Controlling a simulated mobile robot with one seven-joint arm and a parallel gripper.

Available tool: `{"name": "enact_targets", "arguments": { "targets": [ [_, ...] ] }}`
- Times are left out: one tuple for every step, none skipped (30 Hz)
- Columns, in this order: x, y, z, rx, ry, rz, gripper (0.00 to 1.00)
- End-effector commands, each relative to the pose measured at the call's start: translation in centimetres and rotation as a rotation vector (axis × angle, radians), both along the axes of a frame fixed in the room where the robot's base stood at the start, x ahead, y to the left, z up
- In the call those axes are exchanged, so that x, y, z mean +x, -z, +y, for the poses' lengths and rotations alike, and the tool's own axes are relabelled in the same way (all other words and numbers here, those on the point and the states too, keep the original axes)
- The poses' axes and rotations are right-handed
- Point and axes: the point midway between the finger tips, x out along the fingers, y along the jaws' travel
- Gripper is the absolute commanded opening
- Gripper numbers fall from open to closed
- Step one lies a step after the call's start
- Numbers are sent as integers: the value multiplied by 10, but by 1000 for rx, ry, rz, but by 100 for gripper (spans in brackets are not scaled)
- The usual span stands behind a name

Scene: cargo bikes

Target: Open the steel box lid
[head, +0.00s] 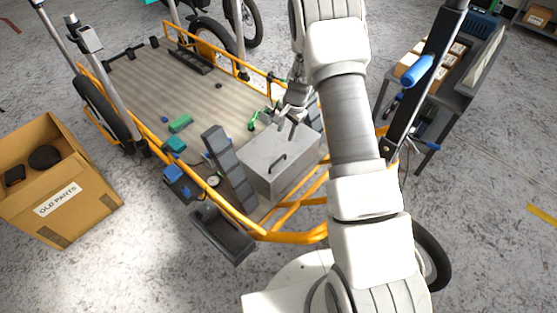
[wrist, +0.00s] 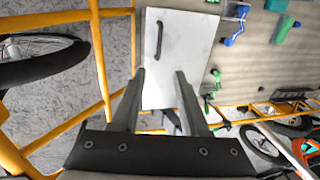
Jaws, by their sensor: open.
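The steel box (head: 292,176) stands on the near end of the cargo bike's deck, and its grey lid (head: 262,147) lies shut. A dark bar handle (head: 278,163) is on the lid near one edge. The wrist view shows the lid (wrist: 186,35) from above with the handle (wrist: 158,48) beyond my fingertips. My gripper (head: 287,122) is open and empty near the lid's far side, opposite the handle. In the wrist view its two fingers (wrist: 160,73) overlap the lid in the picture; whether they touch it is unclear.
A dark grey upright block (head: 230,168) stands left of the box, with another dark upright behind its right side. Orange frame rails (head: 290,237) run around the deck. Green and blue small items (head: 180,123) lie on the deck. An "OLD PARTS" carton (head: 85,205) stands left on the floor.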

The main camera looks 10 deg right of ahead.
Motion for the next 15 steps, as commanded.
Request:
{"name": "enact_targets", "arguments": {
  "targets": [
    [1, 6, -1, 0, 5, 1, 45],
    [1, 8, -1, 0, 7, 2, 45],
    [1, 12, 0, 0, 8, 3, 45],
    [2, 15, 0, 0, 9, 3, 45],
    [2, 18, 0, 0, 9, 4, 45],
    [3, 23, 1, 0, 9, 4, 45],
    [3, 28, 2, 1, 8, 5, 45],
    [3, 34, 2, 1, 8, 6, 45],
    [5, 41, 3, 1, 8, 5, 45],
    [6, 48, 4, 1, 8, 5, 45],
    [7, 55, 5, 1, 8, 5, 45],
    [8, 63, 6, 0, 7, 5, 45],
    [9, 70, 7, 0, 7, 5, 45],
    [10, 76, 7, 0, 7, 5, 45],
    [11, 85, 8, 1, 6, 7, 45]
  ]
}}
